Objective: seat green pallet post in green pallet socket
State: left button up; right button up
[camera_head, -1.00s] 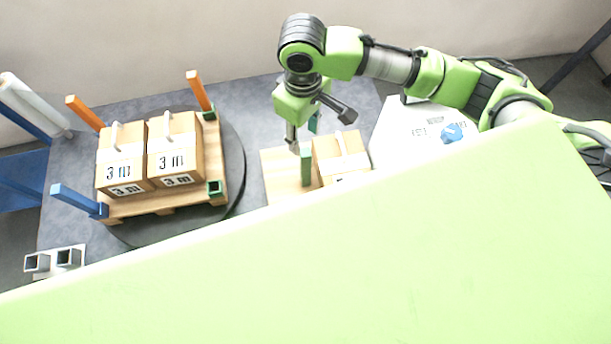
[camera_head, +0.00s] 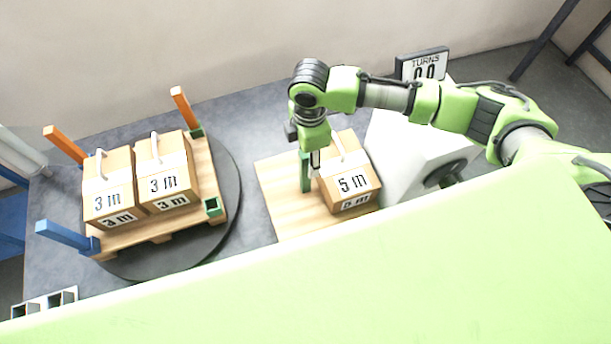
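A green post (camera_head: 306,179) stands upright on a light wooden board (camera_head: 276,201), beside a 5 m carton. An empty green socket (camera_head: 212,207) is at the near right corner of the wooden pallet (camera_head: 163,228). My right gripper (camera_head: 304,151) points down at the top of the green post, with a finger visible just right of it. The gripper's body hides part of the grasp area, so I cannot tell whether it is shut on the post. My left gripper is not in view.
The pallet, on a dark round turntable (camera_head: 230,180), bears two 3 m cartons, orange posts (camera_head: 182,105) at the back and a tilted blue post (camera_head: 65,237). A white machine (camera_head: 405,150) with a TURNS display stands right of the board. A large green surface covers the foreground.

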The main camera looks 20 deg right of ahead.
aim_at(305, 173)
jog(key=f, duration=0.5)
jog(key=a+f, duration=0.1)
jog(key=f, duration=0.1)
jog(key=shift+w+f, duration=0.1)
jog(key=shift+f, duration=0.1)
grip_shut()
